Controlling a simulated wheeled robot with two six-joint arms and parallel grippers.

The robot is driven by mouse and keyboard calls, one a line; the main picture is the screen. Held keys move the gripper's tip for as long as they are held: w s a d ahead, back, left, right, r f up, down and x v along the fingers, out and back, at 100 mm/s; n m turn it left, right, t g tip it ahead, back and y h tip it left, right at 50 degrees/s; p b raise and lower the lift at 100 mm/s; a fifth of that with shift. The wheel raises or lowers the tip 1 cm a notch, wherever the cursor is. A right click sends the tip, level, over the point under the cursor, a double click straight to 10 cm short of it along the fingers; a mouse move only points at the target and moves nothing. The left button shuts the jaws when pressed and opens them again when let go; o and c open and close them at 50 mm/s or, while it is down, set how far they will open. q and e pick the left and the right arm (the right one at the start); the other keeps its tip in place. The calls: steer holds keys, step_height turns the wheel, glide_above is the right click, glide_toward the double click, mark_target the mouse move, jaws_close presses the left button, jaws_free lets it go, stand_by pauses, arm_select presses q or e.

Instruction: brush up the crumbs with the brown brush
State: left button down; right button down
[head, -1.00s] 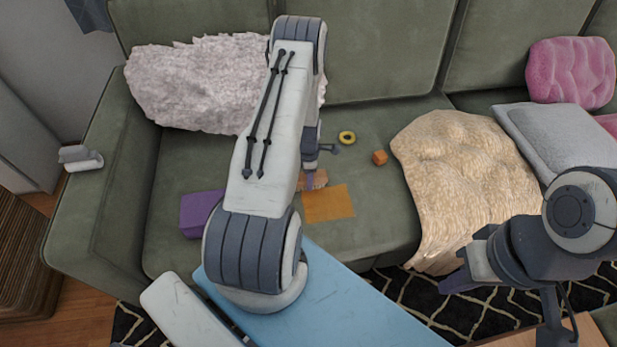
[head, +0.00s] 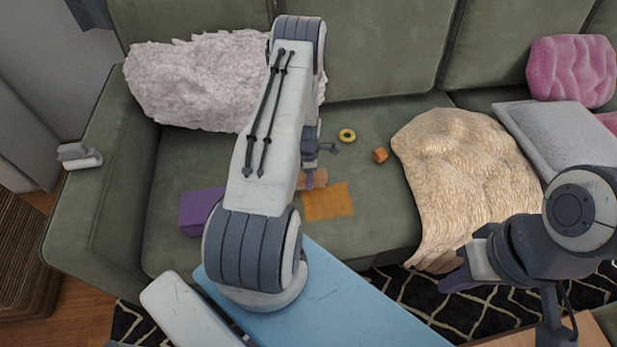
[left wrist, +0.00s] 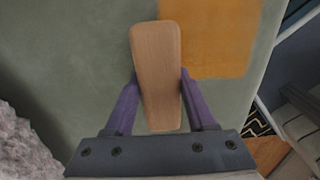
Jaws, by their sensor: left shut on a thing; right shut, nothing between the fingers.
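My left gripper (head: 311,180) is over the sofa seat, partly hidden behind my own arm in the head view. It is shut on the brown brush (head: 318,180). In the left wrist view the brush (left wrist: 157,75) lies between the two purple fingers (left wrist: 155,98), its wooden back toward the camera and its bristles hidden. An orange square (head: 328,202) lies flat on the seat beside the brush; it also shows in the left wrist view (left wrist: 212,38). I cannot make out separate crumbs. My right gripper (head: 455,284) is shut and empty, at the lower right.
A purple box (head: 200,212) stands on the seat at the left. A beige throw (head: 460,175) covers the seat to the right. A fluffy pillow (head: 195,85) leans at the back left.

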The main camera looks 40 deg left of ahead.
arm_select(q)
steer(key=shift+f+b, duration=0.45)
steer(key=shift+f, duration=0.2)
steer(key=shift+s+d, duration=0.1)
